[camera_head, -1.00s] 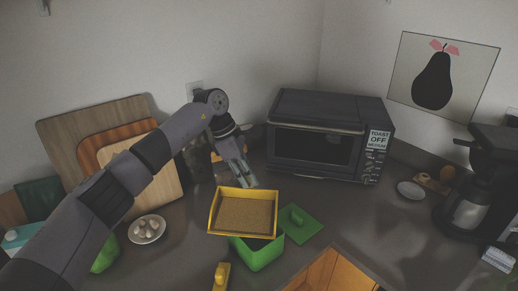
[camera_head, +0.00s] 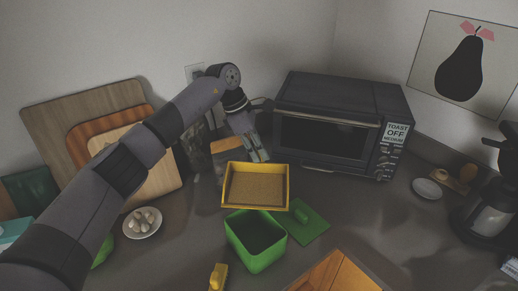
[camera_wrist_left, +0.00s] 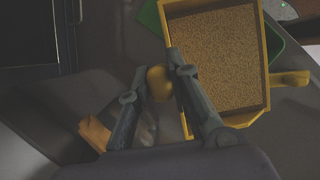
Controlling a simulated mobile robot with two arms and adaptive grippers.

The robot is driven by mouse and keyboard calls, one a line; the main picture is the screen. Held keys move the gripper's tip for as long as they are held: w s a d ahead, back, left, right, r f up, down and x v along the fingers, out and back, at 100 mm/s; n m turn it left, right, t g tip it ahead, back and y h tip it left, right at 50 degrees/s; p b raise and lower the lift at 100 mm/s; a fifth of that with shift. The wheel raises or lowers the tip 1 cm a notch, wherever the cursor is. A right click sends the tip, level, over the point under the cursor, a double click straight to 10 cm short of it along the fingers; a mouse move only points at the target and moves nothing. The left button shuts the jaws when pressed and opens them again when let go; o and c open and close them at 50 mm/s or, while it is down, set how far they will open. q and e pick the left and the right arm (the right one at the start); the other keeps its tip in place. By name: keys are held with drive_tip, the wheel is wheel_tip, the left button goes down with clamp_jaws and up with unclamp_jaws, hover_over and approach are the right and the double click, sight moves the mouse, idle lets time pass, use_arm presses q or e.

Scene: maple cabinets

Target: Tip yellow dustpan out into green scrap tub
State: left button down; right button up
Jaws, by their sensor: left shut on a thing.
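The yellow dustpan (camera_head: 230,187) holds a layer of brown grainy scrap (camera_head: 256,187). It hangs above the counter, just behind the green scrap tub (camera_head: 248,262) in the head view, with its inside facing up toward the camera. The tub stands open on the counter; its inside looks dark, and no scrap shows in it. My left gripper (camera_head: 257,152) is at the dustpan's far side, shut on its handle. In the left wrist view, the fingers (camera_wrist_left: 168,95) close around the yellow handle (camera_wrist_left: 159,84) beside the scrap-filled pan (camera_wrist_left: 222,60). My right gripper is not in view.
A green lid (camera_head: 305,222) lies right of the tub. A toaster oven (camera_head: 340,125) stands behind to the right. A plate (camera_head: 131,226) of pale round things and cutting boards (camera_head: 60,120) are left. A yellow-handled object (camera_head: 218,277) lies in front.

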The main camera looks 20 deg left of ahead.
use_arm(q)
drive_tip(key=shift+w+f+b, duration=0.1)
drive_tip(key=shift+f+b, duration=0.45)
drive_tip(key=shift+f, duration=0.7)
drive_tip(key=shift+f+b, duration=0.3)
drive_tip(key=shift+f, duration=0.4)
drive_tip(key=shift+s+r+t, duration=0.3)
drive_tip(key=shift+r+t, duration=0.1)
drive_tip(key=shift+s+d+r+t+b, duration=0.15)
drive_tip(key=shift+s+r+t+b, duration=0.45)
drive_tip(key=shift+r+b, duration=0.15)
drive_tip(key=shift+s+d+r+m+t+y+b, duration=0.1)
drive_tip(key=shift+s+r+m+t+y+b, duration=0.25)
drive_tip(key=shift+r+t+b, duration=0.2)
drive_tip(key=s+b, duration=0.1)
drive_tip(key=s+r+t+b, duration=0.2)
drive_tip(key=b, duration=0.1)
drive_tip(key=shift+d+r+m+t, duration=0.2)
drive_tip(key=shift+d+m+t, duration=0.05)
drive_tip(key=shift+d, duration=0.05)
drive_tip(key=s+d+r+m+t+b, duration=0.1)
drive_tip(key=s+r+t+b, duration=0.2)
drive_tip(key=b, duration=1)
drive_tip(key=shift+s+d+t+y+b, duration=0.35)
drive_tip(key=shift+s+t, duration=0.95)
drive_tip(key=shift+s, duration=1.05)
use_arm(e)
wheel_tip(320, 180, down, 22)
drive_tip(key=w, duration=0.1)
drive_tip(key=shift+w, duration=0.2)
